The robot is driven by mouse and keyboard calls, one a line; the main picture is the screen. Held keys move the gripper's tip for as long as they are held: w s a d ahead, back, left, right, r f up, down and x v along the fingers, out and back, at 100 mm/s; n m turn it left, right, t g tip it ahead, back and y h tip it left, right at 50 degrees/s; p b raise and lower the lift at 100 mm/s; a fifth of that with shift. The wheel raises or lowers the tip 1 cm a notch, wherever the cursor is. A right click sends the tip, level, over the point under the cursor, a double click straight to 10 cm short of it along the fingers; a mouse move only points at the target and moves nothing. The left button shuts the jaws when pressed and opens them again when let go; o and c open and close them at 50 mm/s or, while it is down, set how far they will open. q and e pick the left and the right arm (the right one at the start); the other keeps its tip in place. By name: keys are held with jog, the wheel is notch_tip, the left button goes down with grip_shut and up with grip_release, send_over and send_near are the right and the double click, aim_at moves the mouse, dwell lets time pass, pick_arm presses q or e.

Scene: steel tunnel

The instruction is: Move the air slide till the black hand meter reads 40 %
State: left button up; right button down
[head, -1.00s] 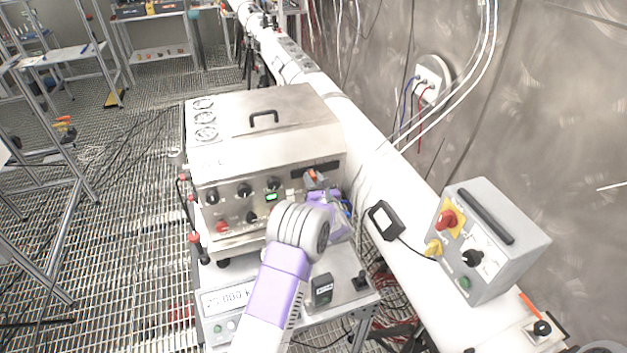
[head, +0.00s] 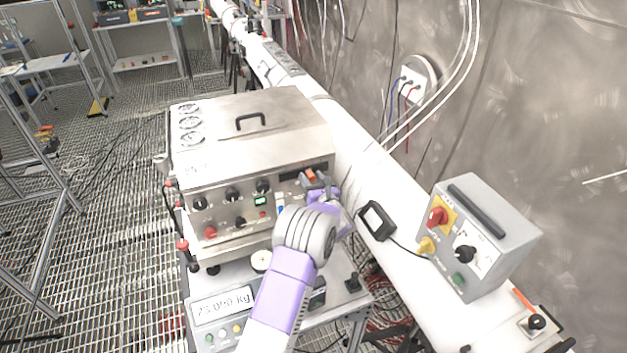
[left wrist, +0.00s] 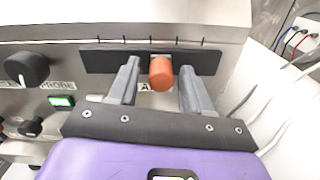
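The air slide's orange knob (left wrist: 161,73) sits on a black horizontal track (left wrist: 100,60) on the front of the steel box, a little right of the track's middle. A label under it is mostly hidden. It also shows small in the head view (head: 311,174). My left gripper (left wrist: 159,68) is open, one finger on each side of the knob, with a visible gap on both sides. The black hand meter (head: 377,221) lies on the white pipe to the right; its reading is too small to tell. My right gripper is not in view.
The steel box (head: 250,135) stands on a cart with a scale display (head: 222,302) in front. A grey control box (head: 478,240) with red and yellow switches sits on the pipe at the right. The wall and cables are close behind the pipe.

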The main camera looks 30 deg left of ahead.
pick_arm(q)
jog(key=shift+d, duration=0.2)
jog(key=b+v, duration=0.1)
jog(key=v, duration=0.6)
jog(key=shift+s+d, duration=0.1)
jog(key=shift+s, duration=0.05)
dwell(0.4)
